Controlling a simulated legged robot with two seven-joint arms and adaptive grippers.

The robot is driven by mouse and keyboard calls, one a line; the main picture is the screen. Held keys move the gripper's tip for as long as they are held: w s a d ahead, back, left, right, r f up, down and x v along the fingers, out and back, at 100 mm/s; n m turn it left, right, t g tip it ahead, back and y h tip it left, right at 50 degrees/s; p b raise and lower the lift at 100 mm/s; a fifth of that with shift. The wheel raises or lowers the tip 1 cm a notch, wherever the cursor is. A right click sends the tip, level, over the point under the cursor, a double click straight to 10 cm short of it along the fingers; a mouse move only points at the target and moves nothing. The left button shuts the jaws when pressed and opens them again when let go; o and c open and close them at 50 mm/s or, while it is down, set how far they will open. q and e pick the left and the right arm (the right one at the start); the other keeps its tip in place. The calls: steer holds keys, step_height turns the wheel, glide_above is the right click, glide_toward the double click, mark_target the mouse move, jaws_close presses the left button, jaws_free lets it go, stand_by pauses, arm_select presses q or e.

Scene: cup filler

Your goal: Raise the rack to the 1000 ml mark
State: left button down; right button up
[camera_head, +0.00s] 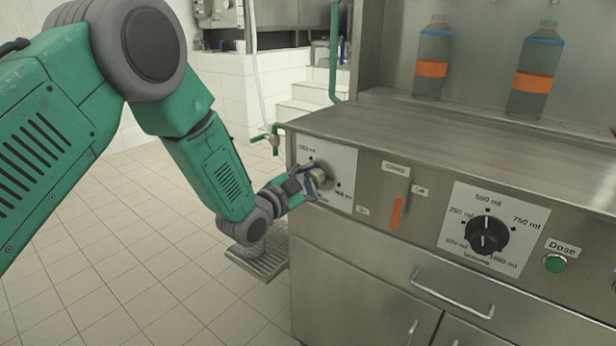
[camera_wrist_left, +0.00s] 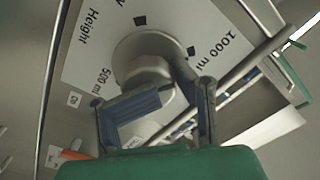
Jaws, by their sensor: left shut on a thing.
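The height knob (camera_head: 322,177) is a round metal knob on a white plate at the left end of the steel front. In the left wrist view the knob (camera_wrist_left: 150,68) has the word Height and the 500 ml and 1000 ml marks around it. My left gripper (camera_head: 308,183) is shut on the knob, with one finger on each side in the wrist view (camera_wrist_left: 152,103). The fingers and the tilted view hide where the knob points. The rack (camera_head: 268,265) is a slatted metal shelf low at the machine's left side, partly behind my wrist. My right gripper is out of view.
An orange lever (camera_head: 397,213), a black volume dial (camera_head: 488,235) and a green Dose button (camera_head: 555,263) sit right of the knob. A green-handled tap (camera_head: 272,136) is behind the left corner. Two bottles stand at the back. The floor at left is clear.

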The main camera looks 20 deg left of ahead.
arm_select(q)
steer(key=shift+s+d+f+g, duration=0.35)
steer(key=shift+d+f, duration=0.2)
steer(key=shift+f, duration=0.2)
steer(key=c, duration=1.3)
jaws_free()
steer(key=o, duration=0.4)
steer(key=shift+w+d, duration=0.1)
steer(key=shift+w, duration=0.05)
steer(key=shift+w+d+r, duration=0.1)
steer(key=shift+w+d, duration=0.05)
steer(key=shift+r, duration=0.15)
steer(key=shift+s+a, duration=0.2)
steer(key=shift+a, duration=0.15)
steer(key=v, duration=1.1)
steer(key=shift+s+f, duration=0.25)
steer(key=shift+s, duration=0.05)
